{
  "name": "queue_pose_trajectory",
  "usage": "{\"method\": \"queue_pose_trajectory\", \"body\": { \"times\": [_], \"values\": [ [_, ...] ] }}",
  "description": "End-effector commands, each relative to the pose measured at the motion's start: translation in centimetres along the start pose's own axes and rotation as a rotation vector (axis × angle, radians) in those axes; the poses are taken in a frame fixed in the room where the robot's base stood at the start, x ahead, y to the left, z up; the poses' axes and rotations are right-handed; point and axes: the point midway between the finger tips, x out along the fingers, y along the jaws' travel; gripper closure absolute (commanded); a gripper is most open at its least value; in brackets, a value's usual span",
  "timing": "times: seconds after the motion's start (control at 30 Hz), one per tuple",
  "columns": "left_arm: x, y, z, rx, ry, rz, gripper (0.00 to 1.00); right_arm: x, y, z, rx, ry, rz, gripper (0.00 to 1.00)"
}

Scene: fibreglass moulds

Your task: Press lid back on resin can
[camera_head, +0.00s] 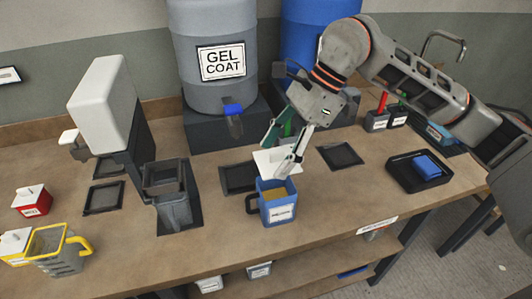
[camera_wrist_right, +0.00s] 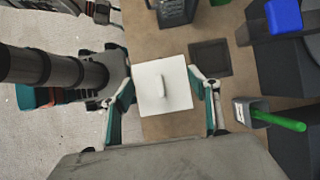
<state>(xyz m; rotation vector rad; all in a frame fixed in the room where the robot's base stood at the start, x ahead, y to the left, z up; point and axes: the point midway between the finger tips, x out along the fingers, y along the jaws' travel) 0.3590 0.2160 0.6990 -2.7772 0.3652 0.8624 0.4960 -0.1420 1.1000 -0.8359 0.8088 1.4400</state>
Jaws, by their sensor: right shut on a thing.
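The resin can (camera_head: 279,210) is a blue square can with a white label and a handle on its left side. It stands upright and open on the bench, with amber contents showing. My right gripper (camera_head: 279,158) is shut on a white square lid (camera_head: 267,162), just above and behind the can's opening. In the right wrist view the lid (camera_wrist_right: 152,103) has a raised bar handle and sits between the two fingers; the can is hidden there. In the head view the fingers partly cover the lid. My left gripper is not in view.
A grey gel coat drum (camera_head: 215,95) stands behind on a dark stand. A black tray (camera_head: 405,177) holds a blue item on the right. A yellow-handled jug (camera_head: 62,262) and a red can (camera_head: 32,205) stand at left. Bench space right of the can is clear.

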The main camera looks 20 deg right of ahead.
Motion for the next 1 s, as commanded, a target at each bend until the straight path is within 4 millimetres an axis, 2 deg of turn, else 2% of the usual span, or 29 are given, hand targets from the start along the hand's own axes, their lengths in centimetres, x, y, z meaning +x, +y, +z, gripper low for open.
{"method": "queue_pose_trajectory", "body": {
  "times": [0.27, 0.57, 1.0],
  "values": [
    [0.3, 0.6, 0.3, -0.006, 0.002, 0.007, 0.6, 0.7, 0.0, -0.4, 0.0, 0.0, 0.0, 0.54],
    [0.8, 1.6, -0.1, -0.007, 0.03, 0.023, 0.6, 2.9, 0.1, -1.6, 0.0, -0.001, 0.002, 0.54],
    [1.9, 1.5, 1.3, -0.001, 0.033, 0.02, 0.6, 5.5, 0.0, -3.2, 0.0, 0.0, 0.0, 0.54]
  ]
}}
